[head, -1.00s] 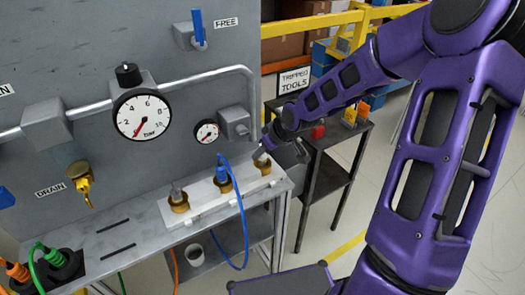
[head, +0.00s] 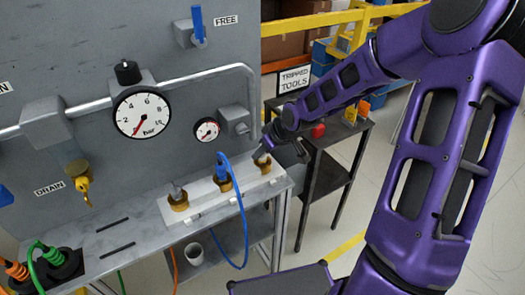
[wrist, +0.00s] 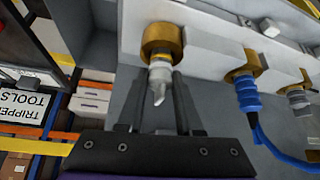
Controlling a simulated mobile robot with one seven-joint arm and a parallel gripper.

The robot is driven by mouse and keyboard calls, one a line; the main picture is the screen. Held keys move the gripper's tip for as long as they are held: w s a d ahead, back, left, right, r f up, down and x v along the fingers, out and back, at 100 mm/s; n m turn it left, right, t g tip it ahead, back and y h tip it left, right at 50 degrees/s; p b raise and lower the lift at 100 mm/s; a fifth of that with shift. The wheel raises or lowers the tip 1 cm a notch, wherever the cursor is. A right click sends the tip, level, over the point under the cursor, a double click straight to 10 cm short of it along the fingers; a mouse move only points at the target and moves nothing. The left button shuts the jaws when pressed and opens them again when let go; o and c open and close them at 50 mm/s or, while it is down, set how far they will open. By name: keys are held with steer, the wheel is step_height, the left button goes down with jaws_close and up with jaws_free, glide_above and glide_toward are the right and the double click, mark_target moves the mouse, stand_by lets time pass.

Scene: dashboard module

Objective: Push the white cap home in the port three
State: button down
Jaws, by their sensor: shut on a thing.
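The white cap (wrist: 160,72) is between my gripper's two fingers (wrist: 157,100) in the wrist view, with a pale pointed tip toward me. My gripper (head: 263,153) is shut on it. The cap is in line with the brass port (wrist: 162,40) at the end of the white rail, its far end at the collar's mouth. A thin yellow band shows between cap and collar; how deep the cap sits I cannot tell. In the head view this is the right-hand port (head: 265,166), and the gripper largely hides the cap.
The middle port holds a blue connector (head: 221,168) with a looping blue hose (head: 243,225). The left port holds a grey fitting (head: 176,190). The grey panel with gauges (head: 142,114) stands behind. A dark side table (head: 325,150) stands to the right.

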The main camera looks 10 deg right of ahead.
steer(key=shift+f+b, duration=0.35)
steer(key=shift+f, duration=0.1)
stand_by(0.6)
steer(key=c, duration=0.5)
jaws_free()
steer(key=shift+r, duration=0.1)
